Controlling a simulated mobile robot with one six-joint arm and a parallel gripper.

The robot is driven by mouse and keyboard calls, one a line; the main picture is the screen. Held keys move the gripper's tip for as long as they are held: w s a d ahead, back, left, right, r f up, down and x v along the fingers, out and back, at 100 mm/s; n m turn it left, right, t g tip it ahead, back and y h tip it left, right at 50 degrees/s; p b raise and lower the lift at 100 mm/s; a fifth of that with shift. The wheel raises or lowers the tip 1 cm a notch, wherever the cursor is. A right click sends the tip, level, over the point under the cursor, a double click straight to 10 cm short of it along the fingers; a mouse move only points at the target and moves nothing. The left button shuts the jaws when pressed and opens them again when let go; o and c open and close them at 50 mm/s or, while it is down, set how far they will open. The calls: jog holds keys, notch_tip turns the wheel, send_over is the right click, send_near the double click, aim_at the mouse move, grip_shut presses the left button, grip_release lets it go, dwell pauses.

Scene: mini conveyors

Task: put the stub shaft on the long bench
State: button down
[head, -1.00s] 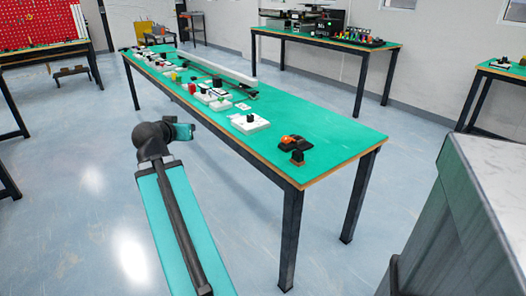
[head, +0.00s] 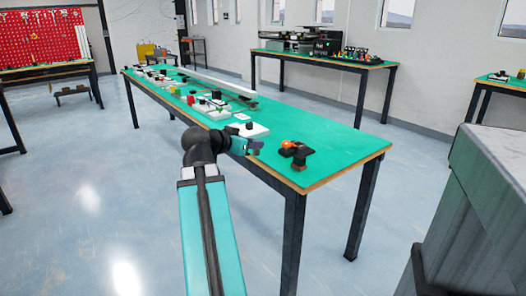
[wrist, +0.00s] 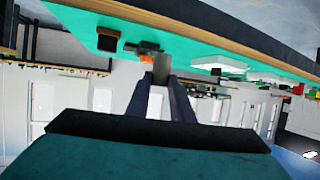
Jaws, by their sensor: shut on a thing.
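The long bench (head: 330,141) has a green top with a wooden edge and dark legs, and runs from the front right to the back left in the head view. My gripper (head: 256,147) is at its near long edge, left of an orange-topped black item. In the wrist view my gripper (wrist: 160,82) is shut on a grey piece, apparently the stub shaft (wrist: 157,101), between its two dark fingers. In the head view the shaft is too small to make out. The bench top (wrist: 72,16) also shows upside down in the wrist view.
A black item with an orange top (head: 290,148) and a dark block (head: 301,160) stand near the bench's front end. White plates with parts (head: 219,112) and a long white bar (head: 217,83) fill the farther part. The right front corner is clear. A grey cabinet (head: 470,220) stands at right.

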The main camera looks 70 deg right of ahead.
jog(key=shift+w+d+r+p, duration=0.1)
jog(key=shift+d+r+p, duration=0.2)
jog(key=shift+p, duration=1.1)
jog(key=d+p, duration=0.1)
jog(key=p, duration=0.4)
jog(key=shift+w, duration=0.15)
jog(key=d+p, duration=0.1)
jog(key=p, duration=0.6)
jog(key=shift+f, duration=0.2)
jog(key=w+d+p, duration=0.1)
jog(key=d+p, duration=0.1)
jog(key=d, duration=0.2)
jog(key=w+d+f+p, duration=0.1)
jog(key=d+p, duration=0.1)
jog(key=d, duration=0.2)
jog(key=d+p, duration=0.3)
jog(key=d, duration=0.2)
jog(key=shift+w+f, duration=0.3)
jog(key=shift+w, duration=0.1)
jog(key=shift+f, duration=0.15)
jog(key=shift+f, duration=1.65)
jog(key=shift+f, duration=0.15)
